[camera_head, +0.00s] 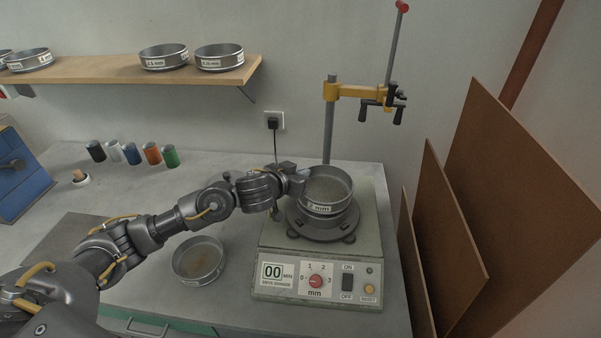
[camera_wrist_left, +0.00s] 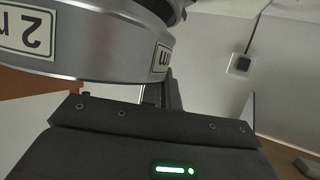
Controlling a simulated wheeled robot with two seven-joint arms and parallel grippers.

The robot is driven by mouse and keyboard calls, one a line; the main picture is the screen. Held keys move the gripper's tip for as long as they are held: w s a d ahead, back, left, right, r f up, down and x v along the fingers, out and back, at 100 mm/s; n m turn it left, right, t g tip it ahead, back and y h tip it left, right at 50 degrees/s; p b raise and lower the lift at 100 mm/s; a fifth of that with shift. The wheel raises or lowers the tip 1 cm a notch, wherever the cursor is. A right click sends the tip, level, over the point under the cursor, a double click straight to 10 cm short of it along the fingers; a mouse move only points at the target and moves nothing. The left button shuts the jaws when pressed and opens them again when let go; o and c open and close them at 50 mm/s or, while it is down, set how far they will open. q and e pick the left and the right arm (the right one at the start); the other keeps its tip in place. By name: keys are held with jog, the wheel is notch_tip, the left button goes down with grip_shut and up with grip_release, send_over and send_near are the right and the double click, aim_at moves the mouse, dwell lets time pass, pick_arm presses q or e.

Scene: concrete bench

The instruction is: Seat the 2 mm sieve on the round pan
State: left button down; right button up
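The 2 mm sieve (camera_head: 331,207), a metal ring with a white label, is over the round dark base (camera_head: 322,230) on the shaker, its rim up. My left gripper (camera_head: 299,180) is at its left rim and appears shut on the wall; the fingertips are partly hidden. In the left wrist view the sieve's wall (camera_wrist_left: 110,58) fills the top, close above the gripper body. I cannot tell whether the sieve touches what is below it. A shallow round metal vessel (camera_head: 199,262) with a brownish bottom, perhaps the pan, stands on the bench. My right gripper is not in view.
The shaker (camera_head: 275,255) has a dial, a switch and an upright post with a yellow clamp (camera_head: 345,91) behind the sieve. Brown boards (camera_head: 445,215) lean at the right. Several coloured jars (camera_head: 131,153) stand at the back left; more sieves (camera_head: 219,57) sit on the shelf.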

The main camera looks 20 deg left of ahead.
pick_arm(q)
jog(key=shift+f, duration=0.2)
jog(key=shift+s, duration=0.1)
dwell(0.6)
jog(key=shift+f, duration=0.55)
dwell(0.6)
jog(key=c, duration=1.6)
grip_release()
jog(key=v, duration=1.1)
jog(key=shift+f+p, duration=0.1)
jog(key=shift+p, duration=0.2)
